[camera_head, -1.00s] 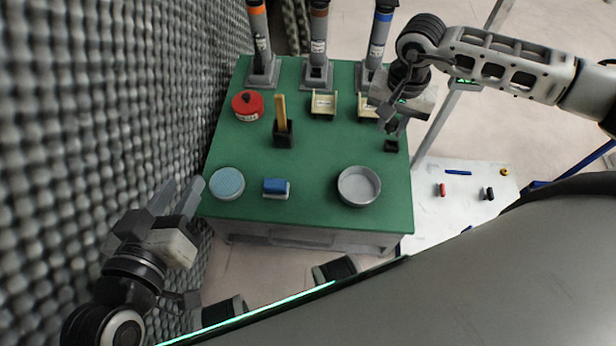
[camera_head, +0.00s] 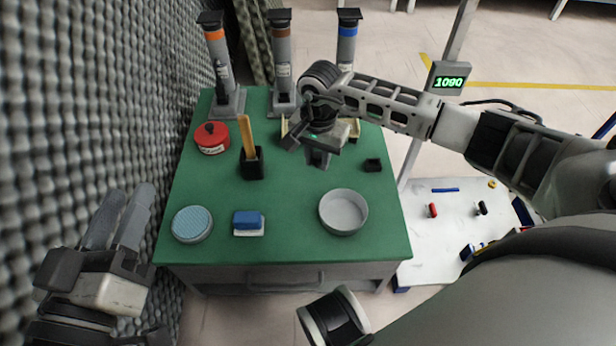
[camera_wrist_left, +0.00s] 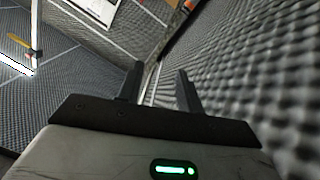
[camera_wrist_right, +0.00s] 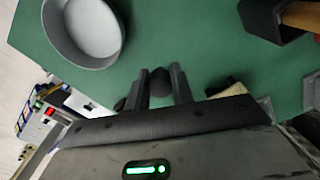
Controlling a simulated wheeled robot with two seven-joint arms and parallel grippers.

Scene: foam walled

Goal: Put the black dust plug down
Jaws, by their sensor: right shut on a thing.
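In the head view the plug is hidden by the gripper and cannot be made out. My left gripper (camera_head: 119,218) is empty, left of the table by the foam wall. Its fingers stand apart in the left wrist view (camera_wrist_left: 158,88).
The green table (camera_head: 290,200) holds a grey dish (camera_head: 343,212), a blue block on a white base (camera_head: 248,222), a blue-topped round pad (camera_head: 192,224), a red pot (camera_head: 211,138) and a black holder (camera_head: 252,165) with a wooden stick. Tall grey tubes on stands line the back. The table's middle is clear.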

